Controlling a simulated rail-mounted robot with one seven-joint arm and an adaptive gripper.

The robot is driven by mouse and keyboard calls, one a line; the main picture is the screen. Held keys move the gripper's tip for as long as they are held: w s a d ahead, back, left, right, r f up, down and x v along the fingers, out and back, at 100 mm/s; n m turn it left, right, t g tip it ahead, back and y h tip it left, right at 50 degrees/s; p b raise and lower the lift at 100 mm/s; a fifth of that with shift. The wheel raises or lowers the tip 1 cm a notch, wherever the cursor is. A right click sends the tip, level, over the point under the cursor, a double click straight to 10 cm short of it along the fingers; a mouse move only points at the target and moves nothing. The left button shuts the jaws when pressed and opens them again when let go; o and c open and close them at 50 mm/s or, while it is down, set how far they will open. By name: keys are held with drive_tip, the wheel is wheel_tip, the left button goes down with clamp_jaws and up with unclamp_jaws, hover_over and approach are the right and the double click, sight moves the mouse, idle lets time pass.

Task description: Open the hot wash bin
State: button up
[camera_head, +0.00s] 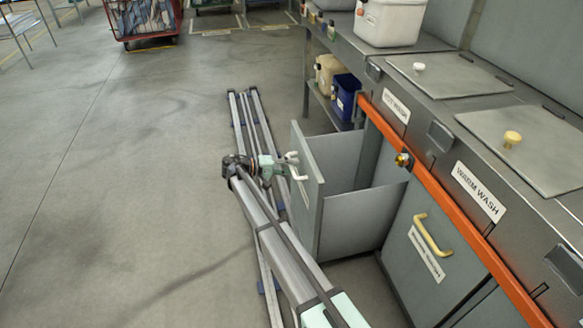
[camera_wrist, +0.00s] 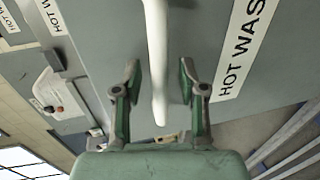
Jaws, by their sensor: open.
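The hot wash bin (camera_head: 307,190) is a grey drawer pulled well out from the counter, its front panel and side wall showing in the head view. Its front also fills much of the wrist view, with a "HOT WASH" label (camera_wrist: 243,45). My gripper (camera_head: 291,160) is at the outer face of the bin front, near its white handle (camera_head: 299,179). In the wrist view the white handle (camera_wrist: 157,60) lies between the two open fingers of my gripper (camera_wrist: 158,82), with gaps on both sides. I cannot tell how deep the handle sits between them.
The warm wash bin (camera_head: 432,262) with a yellow handle is closed, right of the open bin. A counter (camera_head: 437,108) with lidded hatches runs above an orange rail (camera_head: 440,187). A blue container (camera_head: 344,96) stands on the lower shelf. The floor (camera_head: 120,190) at left is clear.

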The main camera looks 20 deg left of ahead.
drive_tip(key=v, duration=1.1)
drive_tip(key=shift+s+a, duration=0.25)
drive_tip(key=shift+a, duration=0.05)
drive_tip(key=shift+r, duration=0.1)
